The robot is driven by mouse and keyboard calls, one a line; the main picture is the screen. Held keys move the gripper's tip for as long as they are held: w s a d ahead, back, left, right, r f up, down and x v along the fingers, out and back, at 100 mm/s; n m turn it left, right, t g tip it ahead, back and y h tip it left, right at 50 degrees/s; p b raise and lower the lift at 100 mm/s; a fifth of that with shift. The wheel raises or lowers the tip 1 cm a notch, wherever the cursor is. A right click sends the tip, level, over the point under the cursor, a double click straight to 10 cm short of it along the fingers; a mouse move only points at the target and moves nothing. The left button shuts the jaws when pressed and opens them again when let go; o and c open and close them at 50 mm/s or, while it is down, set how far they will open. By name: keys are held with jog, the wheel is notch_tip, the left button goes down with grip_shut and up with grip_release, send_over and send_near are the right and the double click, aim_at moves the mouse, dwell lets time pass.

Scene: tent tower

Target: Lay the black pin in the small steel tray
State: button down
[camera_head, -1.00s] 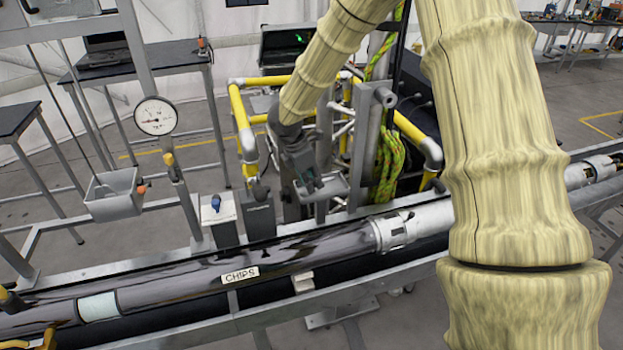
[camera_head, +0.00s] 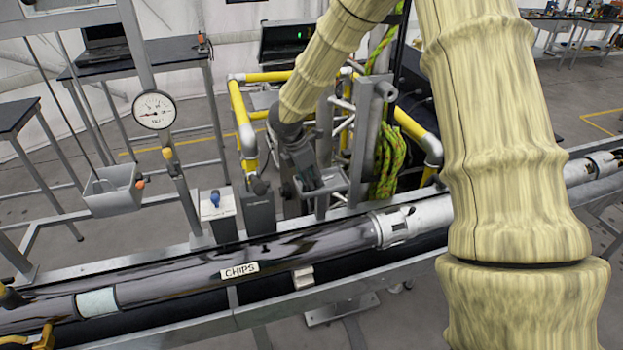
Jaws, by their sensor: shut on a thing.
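My gripper (camera_head: 311,184) is at mid-picture, pointing down at the end of my pale ribbed arm. It is shut on a small dark thing, which looks like the black pin (camera_head: 312,178); the fingers hide most of it.
A long dark pipe labelled CHIPS (camera_head: 330,243) runs across the front. A grey box with a blue knob (camera_head: 219,215) and a dark box (camera_head: 259,212) stand left of my gripper. Yellow rails (camera_head: 240,115) and a green rope (camera_head: 388,165) are close behind. A grey bin (camera_head: 112,192) hangs at left.

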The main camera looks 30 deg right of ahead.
jog(key=c, duration=1.1)
grip_release()
jog(key=shift+f, duration=0.15)
jog(key=v, duration=1.2)
jog(key=shift+w, duration=0.15)
